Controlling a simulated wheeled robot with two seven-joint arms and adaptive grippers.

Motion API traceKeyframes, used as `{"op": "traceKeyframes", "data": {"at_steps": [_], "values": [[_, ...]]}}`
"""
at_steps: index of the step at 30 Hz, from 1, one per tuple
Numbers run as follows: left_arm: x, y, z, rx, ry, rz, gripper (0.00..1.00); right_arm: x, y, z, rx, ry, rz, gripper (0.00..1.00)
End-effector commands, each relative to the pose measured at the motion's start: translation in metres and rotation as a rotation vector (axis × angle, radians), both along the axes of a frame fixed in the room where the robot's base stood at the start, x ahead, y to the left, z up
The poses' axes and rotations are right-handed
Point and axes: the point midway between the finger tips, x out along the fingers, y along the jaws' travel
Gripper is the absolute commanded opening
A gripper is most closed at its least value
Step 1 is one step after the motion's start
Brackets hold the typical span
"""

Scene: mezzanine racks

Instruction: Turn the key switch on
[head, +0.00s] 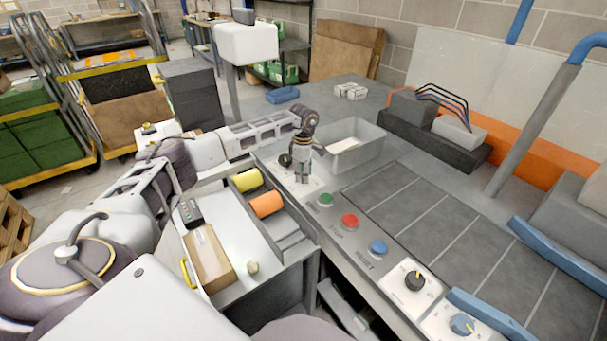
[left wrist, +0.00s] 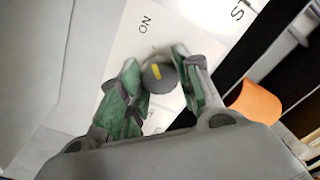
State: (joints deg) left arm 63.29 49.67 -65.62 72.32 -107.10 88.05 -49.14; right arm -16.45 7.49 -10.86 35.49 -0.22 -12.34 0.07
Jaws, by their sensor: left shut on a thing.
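The key switch (left wrist: 159,77) is a dark round knob with a short yellow mark on a white plate in the left wrist view. An "ON" label (left wrist: 145,24) shows upside down on the plate, above and left of the knob. The yellow mark does not point straight at the label. My left gripper (left wrist: 157,66) has its green-padded fingers on both sides of the knob, shut on it. In the head view my left gripper (head: 302,178) points down at the panel's far end and hides much of the switch. My right gripper is not in view.
Green (head: 325,199), red (head: 349,221) and blue (head: 377,247) buttons line the panel near the gripper, with a black dial (head: 415,281) beyond. A grey bin (head: 355,158) stands behind.

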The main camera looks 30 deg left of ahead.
Motion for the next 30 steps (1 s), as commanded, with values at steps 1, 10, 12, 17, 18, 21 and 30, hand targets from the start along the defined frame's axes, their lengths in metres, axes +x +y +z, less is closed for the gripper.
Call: {"op": "traceKeyframes", "data": {"at_steps": [1, 10, 12, 17, 18, 21, 30], "values": [[0.001, 0.0, 0.002, 0.001, -0.004, 0.0, 0.1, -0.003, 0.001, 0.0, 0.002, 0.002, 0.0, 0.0], [0.001, 0.0, 0.001, 0.0, -0.003, 0.001, 0.54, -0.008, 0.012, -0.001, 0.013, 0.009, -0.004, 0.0], [0.001, 0.0, 0.001, 0.001, -0.002, 0.001, 0.57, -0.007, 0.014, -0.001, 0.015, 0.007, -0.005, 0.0], [0.0, 0.0, 0.001, 0.0, -0.001, 0.001, 0.57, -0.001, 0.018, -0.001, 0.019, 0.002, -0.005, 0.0], [0.0, 0.0, 0.0, 0.0, -0.001, 0.001, 0.57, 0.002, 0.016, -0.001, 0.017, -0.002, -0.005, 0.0], [0.0, 0.0, 0.001, 0.0, -0.001, 0.001, 0.57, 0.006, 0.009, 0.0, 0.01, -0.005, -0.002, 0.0], [0.001, 0.0, 0.019, 0.0, -0.002, 0.001, 0.57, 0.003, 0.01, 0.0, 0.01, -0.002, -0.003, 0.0]]}}
